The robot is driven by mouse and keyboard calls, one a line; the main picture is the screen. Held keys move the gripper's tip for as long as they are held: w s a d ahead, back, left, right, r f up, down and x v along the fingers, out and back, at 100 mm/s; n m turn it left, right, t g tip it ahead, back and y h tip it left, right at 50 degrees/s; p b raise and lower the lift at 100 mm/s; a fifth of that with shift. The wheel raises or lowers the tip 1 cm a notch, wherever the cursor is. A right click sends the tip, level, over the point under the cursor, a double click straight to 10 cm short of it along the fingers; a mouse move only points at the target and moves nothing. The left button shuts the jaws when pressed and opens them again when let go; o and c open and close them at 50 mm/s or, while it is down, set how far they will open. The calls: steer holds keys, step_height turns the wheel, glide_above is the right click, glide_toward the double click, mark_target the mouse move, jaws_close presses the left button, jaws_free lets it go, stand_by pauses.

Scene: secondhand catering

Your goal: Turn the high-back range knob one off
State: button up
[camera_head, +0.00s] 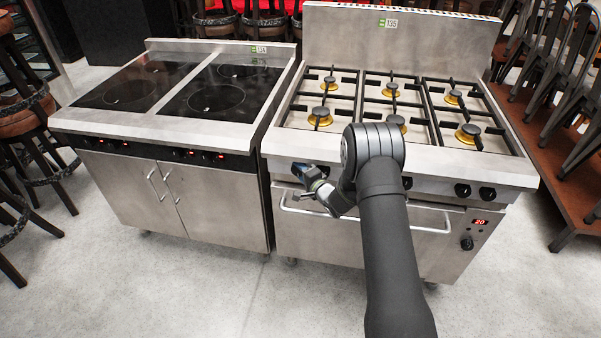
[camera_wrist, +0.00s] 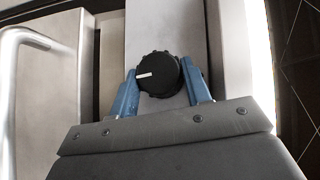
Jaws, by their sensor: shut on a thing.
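The high-back range (camera_head: 290,152) stands right of centre in the head view, with a tall back panel and several gas burners. My gripper (camera_head: 312,176) is at the left end of its front knob row. In the wrist view a round black knob (camera_wrist: 158,75) with a white pointer line sits between the two blue fingers of my gripper (camera_wrist: 160,84). The fingers are shut on the knob, one on each side. The white line points to the left in the wrist view. In the head view my gripper and arm hide this knob and part of the row.
The oven door handle (camera_head: 432,229) runs below the knobs; it also shows at the left of the wrist view (camera_wrist: 38,38). More black knobs (camera_head: 462,190) are at the right. An induction range (camera_head: 160,110) stands close on the left. Grey floor is clear in front.

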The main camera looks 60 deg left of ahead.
steer(key=shift+r+n+t+h, duration=0.15)
steer(key=shift+n+t+h, duration=0.25)
steer(key=shift+n+h, duration=0.5)
steer(key=o, duration=1)
steer(key=shift+a, duration=0.1)
steer(key=shift+r, duration=0.1)
